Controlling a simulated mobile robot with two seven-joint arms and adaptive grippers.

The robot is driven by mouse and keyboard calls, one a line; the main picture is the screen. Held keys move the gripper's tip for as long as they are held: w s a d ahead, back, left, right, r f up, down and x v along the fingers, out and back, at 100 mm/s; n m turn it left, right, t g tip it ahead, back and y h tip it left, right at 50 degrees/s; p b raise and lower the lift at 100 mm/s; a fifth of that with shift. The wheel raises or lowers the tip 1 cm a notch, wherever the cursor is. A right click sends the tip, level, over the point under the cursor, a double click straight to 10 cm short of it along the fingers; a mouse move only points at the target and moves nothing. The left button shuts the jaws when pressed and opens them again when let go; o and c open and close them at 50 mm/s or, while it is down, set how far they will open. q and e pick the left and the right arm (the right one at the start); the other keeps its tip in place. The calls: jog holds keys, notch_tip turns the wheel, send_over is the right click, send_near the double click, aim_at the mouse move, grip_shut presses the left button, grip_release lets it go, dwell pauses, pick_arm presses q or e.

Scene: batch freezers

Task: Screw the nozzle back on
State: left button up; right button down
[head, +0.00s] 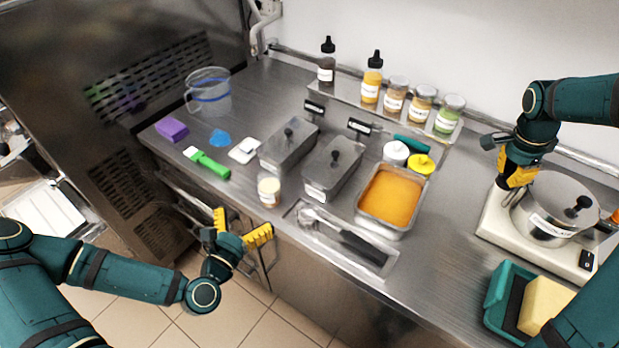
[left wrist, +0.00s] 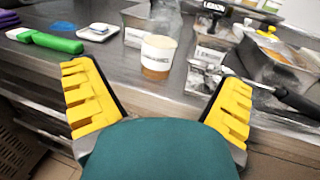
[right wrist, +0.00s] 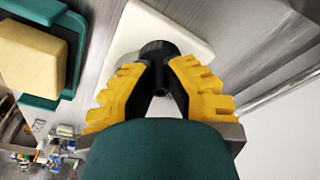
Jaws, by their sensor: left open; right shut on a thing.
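No loose nozzle can be made out for certain. A dark bottle (head: 326,68) and an orange bottle (head: 371,82) stand on the back shelf, each with a black pointed tip on top. My right gripper (head: 512,192) points down at the left rear of the white scale, beside the metal pot (head: 545,228). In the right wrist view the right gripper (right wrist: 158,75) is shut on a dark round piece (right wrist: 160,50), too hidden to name. My left gripper (head: 240,226) is open and empty before the counter's front edge; it also shows in the left wrist view (left wrist: 157,85).
The pot stands on the white scale (head: 490,232). A yellow sponge (head: 545,304) lies in a teal tray. An orange-filled pan (head: 390,196), lidded metal containers (head: 333,168), a labelled cup (head: 269,190) and a green-handled tool (head: 212,166) crowd the counter. Bare steel (head: 440,245) lies left of the scale.

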aim_at(264, 191)
jog(key=shift+s+r, duration=0.1)
jog(key=shift+s, duration=0.1)
jog(key=shift+f+b, duration=0.5)
jog(key=shift+f, duration=0.05)
pick_arm(q)
jog(key=b+x, duration=0.4)
jog(key=b, duration=0.1)
jog(key=shift+f+b, duration=0.2)
jog(key=shift+b, duration=0.2)
jog(key=shift+r+x, duration=0.2)
jog(key=shift+x, duration=1.1)
pick_arm(e)
jog(key=shift+w+f, duration=0.1)
jog(key=shift+f, duration=2.7)
pick_arm(q)
jog(key=shift+x, duration=2.6)
jog(key=shift+d, duration=0.1)
pick_arm(e)
jog(key=shift+f, duration=0.25)
